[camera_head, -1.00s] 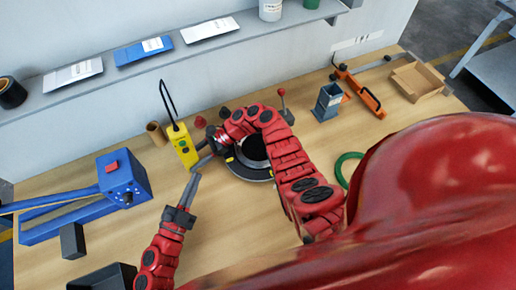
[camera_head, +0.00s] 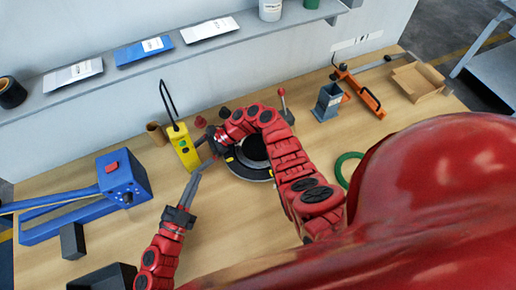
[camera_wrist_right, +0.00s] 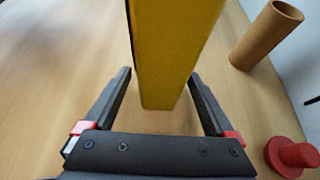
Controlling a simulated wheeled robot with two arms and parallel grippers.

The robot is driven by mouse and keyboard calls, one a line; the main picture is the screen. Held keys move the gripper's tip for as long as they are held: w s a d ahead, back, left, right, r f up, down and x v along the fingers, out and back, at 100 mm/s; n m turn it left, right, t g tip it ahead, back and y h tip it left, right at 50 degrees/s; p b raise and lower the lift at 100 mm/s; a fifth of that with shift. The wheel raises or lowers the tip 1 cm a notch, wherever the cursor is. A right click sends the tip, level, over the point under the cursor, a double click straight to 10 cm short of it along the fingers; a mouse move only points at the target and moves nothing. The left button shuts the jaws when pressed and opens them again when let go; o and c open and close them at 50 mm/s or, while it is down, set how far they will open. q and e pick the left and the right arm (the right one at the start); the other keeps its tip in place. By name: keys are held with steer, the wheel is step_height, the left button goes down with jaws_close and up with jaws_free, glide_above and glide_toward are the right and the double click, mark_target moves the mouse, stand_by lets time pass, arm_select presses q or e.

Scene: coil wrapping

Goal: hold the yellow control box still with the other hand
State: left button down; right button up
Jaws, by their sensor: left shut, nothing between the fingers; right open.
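The yellow control box (camera_head: 182,148) stands upright on the table at the left of centre in the head view, with a black cable loop rising from its top. My right gripper (camera_head: 206,143) reaches it from the right. In the right wrist view the fingers of my right gripper (camera_wrist_right: 161,72) are open, one on each side of the yellow box (camera_wrist_right: 166,90); I cannot tell whether they touch it. My left gripper (camera_head: 208,166) is shut and empty, just below and right of the box, beside the dark coil (camera_head: 240,168). My right arm hides part of the coil.
A blue machine (camera_head: 125,181) stands at the left, with a dark bin (camera_head: 103,277) in front. A cardboard tube (camera_head: 156,133) is behind the box. A red knob (camera_wrist_right: 291,155) lies near the right finger. A green ring (camera_head: 340,165) and orange tool (camera_head: 360,92) are at the right.

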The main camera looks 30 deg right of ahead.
steer(key=v, duration=1.2)
